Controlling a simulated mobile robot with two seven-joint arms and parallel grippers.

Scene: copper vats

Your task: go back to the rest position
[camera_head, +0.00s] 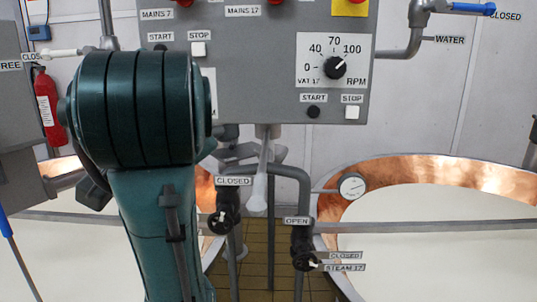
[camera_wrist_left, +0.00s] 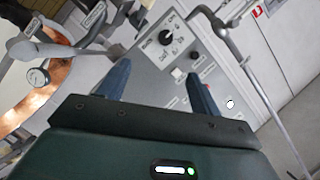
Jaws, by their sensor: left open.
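My left gripper (camera_wrist_left: 158,70) shows in the left wrist view, its two dark blue fingers spread apart with nothing between them. The grey control panel (camera_wrist_left: 190,45) is tilted in that view, beyond the fingers. In the head view my green left arm rises at the left, in front of part of the panel (camera_head: 260,90). The left gripper itself cannot be made out there. The panel's round black RPM knob (camera_head: 335,67) has its white mark towards the upper right. My right arm and gripper are in neither view.
A copper vat (camera_head: 440,172) with a gauge (camera_head: 352,186) stands at the right. Pipes with black valves (camera_head: 304,248) run below the panel. A blue-handled water valve (camera_head: 470,8) is at the top right. A red extinguisher (camera_head: 48,105) hangs at the left.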

